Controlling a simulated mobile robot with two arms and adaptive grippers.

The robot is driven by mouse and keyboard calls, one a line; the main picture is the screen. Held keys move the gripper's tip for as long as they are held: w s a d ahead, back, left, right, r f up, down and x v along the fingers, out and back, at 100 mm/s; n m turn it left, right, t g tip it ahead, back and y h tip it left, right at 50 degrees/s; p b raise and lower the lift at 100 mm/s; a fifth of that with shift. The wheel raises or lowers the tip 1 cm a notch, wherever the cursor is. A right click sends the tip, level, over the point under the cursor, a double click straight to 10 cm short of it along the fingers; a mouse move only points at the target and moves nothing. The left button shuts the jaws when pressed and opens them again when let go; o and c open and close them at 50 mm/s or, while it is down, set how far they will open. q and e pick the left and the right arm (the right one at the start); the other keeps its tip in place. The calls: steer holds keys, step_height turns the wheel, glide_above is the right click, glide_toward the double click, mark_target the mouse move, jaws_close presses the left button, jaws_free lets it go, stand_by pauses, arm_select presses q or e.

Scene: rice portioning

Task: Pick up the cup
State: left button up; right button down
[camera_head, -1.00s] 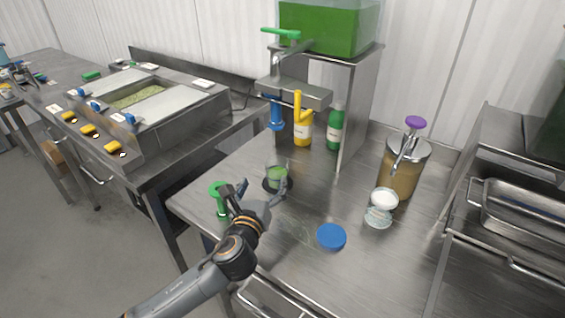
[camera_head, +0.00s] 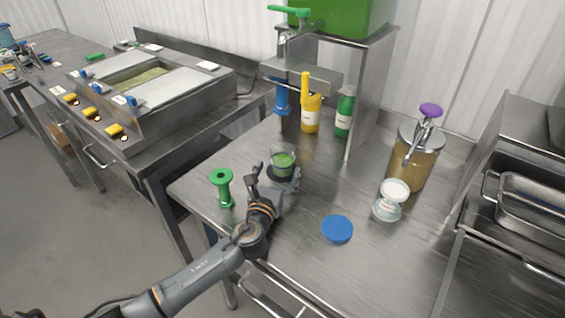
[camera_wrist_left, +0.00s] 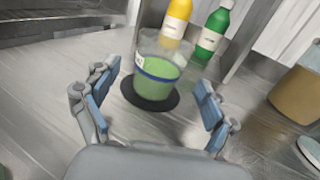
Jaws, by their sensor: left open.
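A clear cup (camera_head: 283,158) with green liquid in it stands upright on a round black coaster (camera_head: 271,174) on the steel table. My left gripper (camera_head: 274,175) is open just in front of the cup. In the left wrist view the cup (camera_wrist_left: 158,75) stands ahead, between and just beyond the two open fingers (camera_wrist_left: 152,98), with no contact visible. The coaster (camera_wrist_left: 150,103) shows under it. My right gripper is not in view.
A green spool-shaped object (camera_head: 223,187) stands left of my gripper. A blue disc (camera_head: 338,229) and stacked clear cups (camera_head: 389,203) lie to the right. A yellow bottle (camera_head: 310,114), a green bottle (camera_head: 344,112) and a dispenser jar (camera_head: 411,160) stand behind.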

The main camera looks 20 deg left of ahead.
mark_target(280, 164)
arm_select(q)
steer(key=w, duration=0.5)
steer(key=shift+w+a, duration=0.1)
steer(key=c, duration=1.3)
steer(key=shift+c, duration=0.8)
steer(key=shift+r, duration=0.2)
